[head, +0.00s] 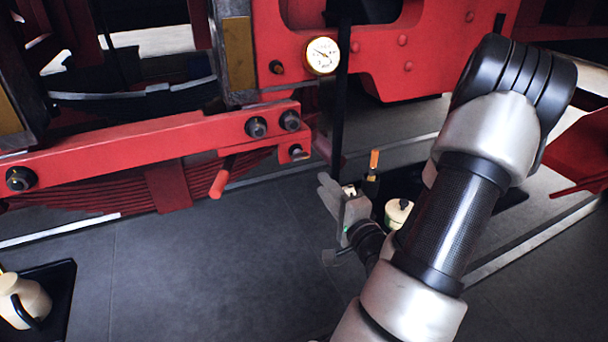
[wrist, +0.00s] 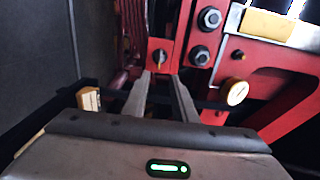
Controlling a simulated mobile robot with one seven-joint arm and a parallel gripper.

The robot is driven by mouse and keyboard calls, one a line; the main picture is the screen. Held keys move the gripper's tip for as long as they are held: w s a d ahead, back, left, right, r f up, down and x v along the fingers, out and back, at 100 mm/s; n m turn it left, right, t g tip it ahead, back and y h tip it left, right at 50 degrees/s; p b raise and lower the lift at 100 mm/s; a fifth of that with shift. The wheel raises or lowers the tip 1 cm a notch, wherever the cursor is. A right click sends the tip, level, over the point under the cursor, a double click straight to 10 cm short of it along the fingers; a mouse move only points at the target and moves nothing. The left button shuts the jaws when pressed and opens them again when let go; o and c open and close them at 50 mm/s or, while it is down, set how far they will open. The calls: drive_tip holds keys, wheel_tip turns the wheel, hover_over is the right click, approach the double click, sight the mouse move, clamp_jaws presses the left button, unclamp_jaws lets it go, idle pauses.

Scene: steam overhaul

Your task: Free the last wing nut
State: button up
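What looks like the wing nut (head: 297,152) is a small fastener on the red bracket below two large dark bolts in the head view. In the wrist view the same small fastener (wrist: 158,57) shows on the red plate, just beyond and between my fingertips. My gripper (head: 325,188) is to the right of and lower than the bracket, apart from it. In the wrist view my gripper (wrist: 160,76) has its two fingers spread, with nothing between them. The fastener is too small to tell its exact shape.
A round gauge (head: 321,55) sits beside a dark upright bar (head: 340,100) near my gripper. A red handle (head: 222,178) juts below the beam. A cream pot (head: 398,213) and an orange-topped item (head: 374,160) stand right. A cream jug (head: 22,300) stands left. The middle floor is clear.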

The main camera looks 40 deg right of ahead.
sight(299, 156)
drive_tip(key=x, duration=1.2)
drive_tip(key=shift+w, duration=0.3)
clamp_jaws()
